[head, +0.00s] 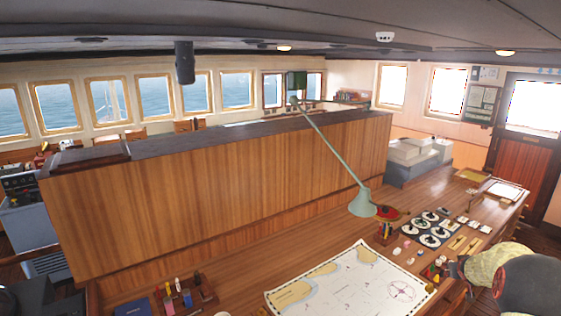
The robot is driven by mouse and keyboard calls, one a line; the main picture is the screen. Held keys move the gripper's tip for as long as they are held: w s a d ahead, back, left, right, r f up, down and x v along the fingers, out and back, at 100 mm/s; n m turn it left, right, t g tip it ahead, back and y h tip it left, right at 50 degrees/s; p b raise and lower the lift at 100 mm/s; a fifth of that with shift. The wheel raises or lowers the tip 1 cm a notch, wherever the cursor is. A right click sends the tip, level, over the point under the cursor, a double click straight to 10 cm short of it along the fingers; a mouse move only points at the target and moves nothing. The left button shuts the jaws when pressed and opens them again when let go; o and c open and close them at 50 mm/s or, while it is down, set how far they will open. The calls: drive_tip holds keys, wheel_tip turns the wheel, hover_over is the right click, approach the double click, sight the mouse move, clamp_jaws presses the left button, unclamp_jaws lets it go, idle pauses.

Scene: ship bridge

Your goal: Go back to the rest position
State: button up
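My gripper is not visible in the head view, and I cannot make out my arm for certain. The wooden chart desk (235,262) spreads out below me. A nautical chart (350,285) lies flat on it near the bottom middle. A green desk lamp (362,203) on a long slanting arm hangs over the desk behind the chart. What the gripper holds, if anything, cannot be seen.
A tall wooden partition (220,195) rises behind the desk. Round white-and-dark pieces (432,228) and small items crowd the desk's right part. Bottles in a wooden holder (185,295) stand left of the chart. A rounded dark object (530,285) fills the bottom right corner.

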drive_tip(key=s+a+f+n+g+y+b, duration=0.1)
drive_tip(key=s+a+f+b, duration=0.3)
drive_tip(key=s+a+b, duration=0.8)
drive_tip(key=s+a+f+n+g+y+b, duration=0.1)
drive_tip(key=s+a+f+y+b, duration=0.3)
drive_tip(key=s+a+b, duration=0.8)
drive_tip(key=s+a+g, duration=0.1)
drive_tip(key=s+a, duration=2.1)
drive_tip(key=shift+s+a+f, duration=0.15)
drive_tip(key=shift+s, duration=0.05)
